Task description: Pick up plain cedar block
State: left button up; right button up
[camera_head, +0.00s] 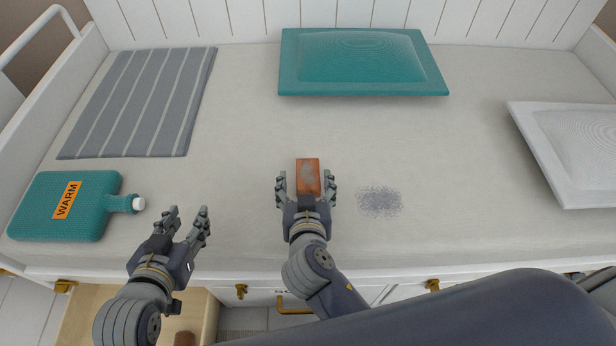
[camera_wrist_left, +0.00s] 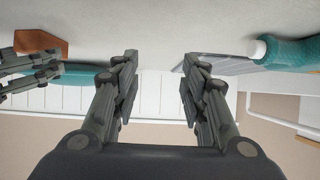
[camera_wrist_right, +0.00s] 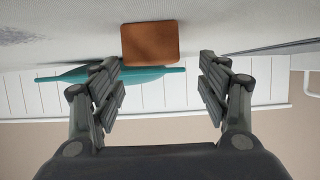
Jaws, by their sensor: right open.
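In the right wrist view the block (camera_wrist_right: 151,43) shows beyond the open fingertips (camera_wrist_right: 160,62), nearer the left finger. My left gripper (camera_head: 188,214) is open and empty over the front of the bed, left of the block. The left wrist view shows its spread fingers (camera_wrist_left: 158,60) and the block (camera_wrist_left: 40,40) off to the left.
A teal hot-water bottle (camera_head: 66,206) labelled WARM lies at the left. A striped grey cloth (camera_head: 142,103), a teal pillow (camera_head: 362,62) and a white pillow (camera_head: 580,150) lie around the surface. A grey speckled patch (camera_head: 380,201) is right of the block. An open drawer (camera_head: 205,318) is below.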

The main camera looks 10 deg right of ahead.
aim_at(308, 174)
jog(key=x, duration=0.3)
jog(key=b+x, duration=0.1)
jog(key=shift+w+d+f, duration=0.1)
jog(key=shift+d+f, duration=0.1)
jog(key=shift+d, duration=0.15)
jog(key=shift+w, duration=0.25)
pick_arm(q)
jog(key=w+d+r+t+h, duration=0.1)
jog(key=w+r+t, duration=0.2)
jog(key=r, duration=0.2)
jog(key=shift+d+r+t, duration=0.3)
jog(key=shift+r, duration=0.1)
pick_arm(e)
jog(key=c, duration=1.2)
